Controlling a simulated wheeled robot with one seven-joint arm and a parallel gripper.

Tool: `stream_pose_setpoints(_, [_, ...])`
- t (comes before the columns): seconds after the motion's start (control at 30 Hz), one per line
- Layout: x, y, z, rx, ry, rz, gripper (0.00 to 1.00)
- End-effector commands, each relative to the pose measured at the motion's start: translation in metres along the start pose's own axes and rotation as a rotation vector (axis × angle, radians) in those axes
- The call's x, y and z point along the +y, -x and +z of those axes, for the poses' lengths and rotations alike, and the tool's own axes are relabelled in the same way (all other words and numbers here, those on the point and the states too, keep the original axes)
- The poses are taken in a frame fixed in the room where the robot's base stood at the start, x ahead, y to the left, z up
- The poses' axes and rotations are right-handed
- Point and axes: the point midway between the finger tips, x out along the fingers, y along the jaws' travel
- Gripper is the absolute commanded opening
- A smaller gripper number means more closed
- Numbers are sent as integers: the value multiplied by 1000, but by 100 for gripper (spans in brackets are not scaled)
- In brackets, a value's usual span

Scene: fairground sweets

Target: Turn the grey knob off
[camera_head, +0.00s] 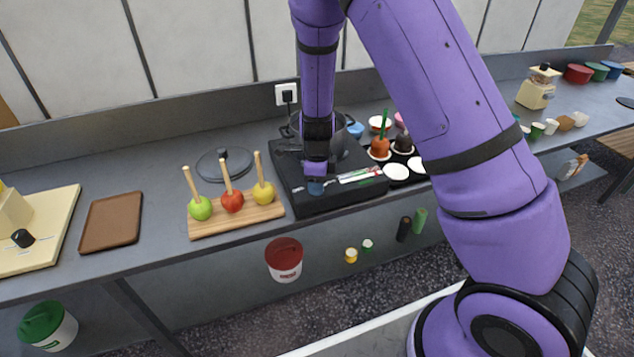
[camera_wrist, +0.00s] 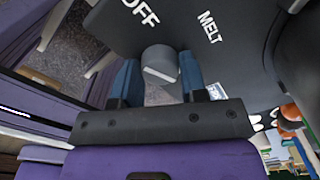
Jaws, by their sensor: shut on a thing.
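The grey knob (camera_wrist: 160,58) sits on the black front of the hot plate, below the white words OFF and MELT in the wrist view. My gripper (camera_wrist: 159,66) has its two blue fingers on either side of the knob and is shut on it. A dark pot (camera_head: 351,143) stands on the hot plate, partly behind my arm.
A wooden board (camera_head: 205,228) with toffee apples on sticks lies left of the hot plate, with a pot lid (camera_head: 208,168) behind it. A black tray with white rounds (camera_head: 396,172) is to the right. A brown tray (camera_head: 112,222) is further left.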

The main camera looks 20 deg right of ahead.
Motion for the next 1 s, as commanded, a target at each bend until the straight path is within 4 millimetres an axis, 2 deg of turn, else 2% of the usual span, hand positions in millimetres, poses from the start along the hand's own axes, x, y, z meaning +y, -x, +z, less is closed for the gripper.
stream_pose_setpoints(0.37, [0,0,0,-1,99,0,16])
stream_pose_setpoints(1.0, [0,0,0,-1,668,0,16])
